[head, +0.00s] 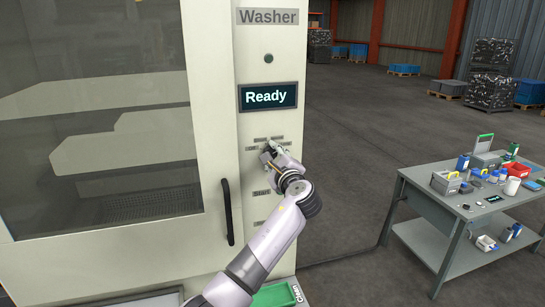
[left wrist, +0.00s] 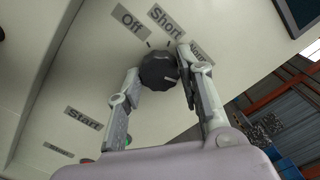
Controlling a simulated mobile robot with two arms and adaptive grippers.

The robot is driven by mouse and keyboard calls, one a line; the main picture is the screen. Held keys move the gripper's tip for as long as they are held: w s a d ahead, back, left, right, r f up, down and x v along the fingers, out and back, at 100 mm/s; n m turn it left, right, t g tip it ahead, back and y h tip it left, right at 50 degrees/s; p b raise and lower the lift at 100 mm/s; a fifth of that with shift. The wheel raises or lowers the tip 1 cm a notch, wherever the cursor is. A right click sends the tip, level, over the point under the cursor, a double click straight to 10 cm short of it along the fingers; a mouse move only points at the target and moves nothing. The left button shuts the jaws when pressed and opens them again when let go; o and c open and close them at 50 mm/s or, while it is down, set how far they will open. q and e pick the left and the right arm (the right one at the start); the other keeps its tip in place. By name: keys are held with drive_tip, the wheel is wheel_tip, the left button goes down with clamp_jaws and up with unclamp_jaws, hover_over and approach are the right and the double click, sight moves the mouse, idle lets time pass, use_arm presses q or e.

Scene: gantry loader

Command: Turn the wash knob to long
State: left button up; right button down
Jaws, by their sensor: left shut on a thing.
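The dark wash knob (left wrist: 158,72) sits on the pale washer panel (left wrist: 60,90) in the left wrist view. Labels Off (left wrist: 128,21) and Short (left wrist: 166,21) stand above it, and a third label is partly covered by a finger. My left gripper (left wrist: 160,80) has a finger on each side of the knob and is shut on it. I cannot tell which label the knob points to. In the head view my left gripper (head: 269,153) is at the panel and mostly hides the knob. My right gripper is not in view.
The washer's display (head: 267,96) reads Ready. A Start label (left wrist: 83,118) is below the knob, with buttons partly hidden by my finger. The door has a black handle (head: 228,211). A grey table (head: 425,215) with several items stands right, with open floor between.

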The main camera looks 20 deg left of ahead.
use_arm(q)
drive_tip(key=shift+f, duration=0.2)
drive_tip(key=o, duration=0.8)
drive_tip(key=shift+d, duration=0.1)
drive_tip(key=o, duration=0.4)
drive_tip(key=shift+r, duration=0.1)
drive_tip(key=shift+c, duration=0.2)
drive_tip(key=v, duration=1.2)
